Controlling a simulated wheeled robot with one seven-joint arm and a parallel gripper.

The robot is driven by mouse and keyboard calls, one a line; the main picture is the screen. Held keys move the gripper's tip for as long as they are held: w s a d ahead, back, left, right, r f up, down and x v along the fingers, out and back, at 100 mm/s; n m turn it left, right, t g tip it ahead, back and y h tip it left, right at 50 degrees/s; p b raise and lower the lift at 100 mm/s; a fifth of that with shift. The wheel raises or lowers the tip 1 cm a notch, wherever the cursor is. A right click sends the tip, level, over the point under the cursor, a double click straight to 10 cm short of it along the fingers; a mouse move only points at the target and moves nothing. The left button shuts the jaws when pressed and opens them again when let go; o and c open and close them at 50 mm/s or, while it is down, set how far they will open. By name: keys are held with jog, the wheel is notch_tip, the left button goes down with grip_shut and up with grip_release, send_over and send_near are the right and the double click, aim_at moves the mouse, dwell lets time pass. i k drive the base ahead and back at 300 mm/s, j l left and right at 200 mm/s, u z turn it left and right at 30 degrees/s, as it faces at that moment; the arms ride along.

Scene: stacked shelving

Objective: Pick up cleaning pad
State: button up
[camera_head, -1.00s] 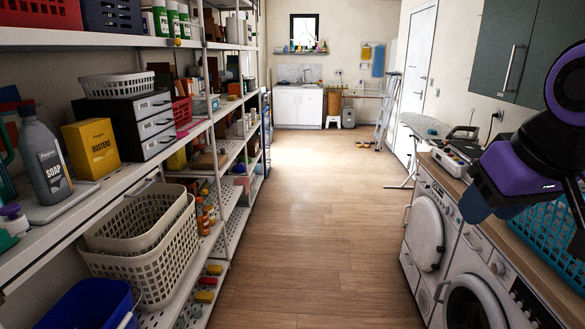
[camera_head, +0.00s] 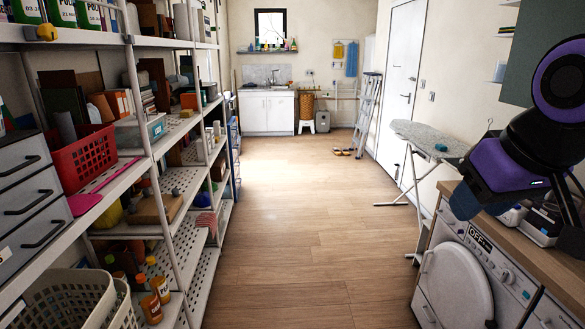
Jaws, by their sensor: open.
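I cannot pick out a cleaning pad for certain in this view. A small yellow piece (camera_head: 42,32) sits at the front edge of the top left shelf, and a small blue piece (camera_head: 441,147) shows on the ironing board; both are too small to name. My gripper (camera_head: 478,206), with blue fingertips below a purple and black wrist, hangs at the right in front of the worktop. It is open, and nothing shows between its fingers. It is well apart from the shelves on the left.
White shelving with a red basket (camera_head: 84,157), drawers (camera_head: 28,205) and a cream basket (camera_head: 65,300) lines the left. Washing machines under a wooden worktop (camera_head: 530,258) stand at the right. An ironing board (camera_head: 425,136) and a stepladder (camera_head: 368,112) stand farther back. The wooden floor (camera_head: 300,225) between is clear.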

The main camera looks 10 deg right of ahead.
aim_at(440, 147)
jog(key=i, duration=1.75)
jog(key=i+z, duration=0.15)
jog(key=i, duration=0.7)
jog(key=i+j+z, duration=0.15)
jog(key=i, duration=0.75)
jog(key=i+z, duration=0.75)
jog(key=i+j+z, duration=0.1)
jog(key=i+z, duration=0.3)
jog(key=i+l+z, duration=0.15)
jog(key=z, duration=0.2)
jog(key=i+z, duration=0.65)
jog(key=k, duration=0.1)
